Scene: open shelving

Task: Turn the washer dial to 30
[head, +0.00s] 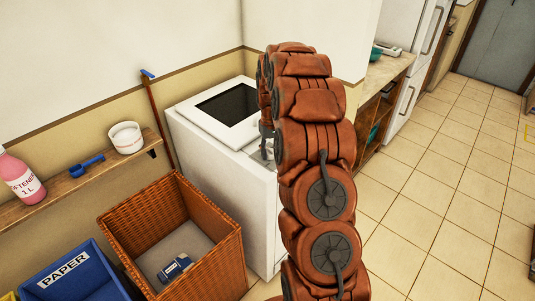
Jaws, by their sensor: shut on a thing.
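The white washer (195,125) stands against the wall, with a dark window in its top lid (205,108). My arm reaches over its right side. My gripper (266,150) points down at the right part of the washer's top, where the dial is. It is shut on the dial, though the arm and fingers hide the contact. The dial's face, its marks and the 30 setting cannot be made out in this view.
A wicker basket (222,250) with a blue-labelled item inside stands in front of the washer. A shelf (105,168) with a pink bottle (20,180), blue scoop and white cup (125,138) is at left.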

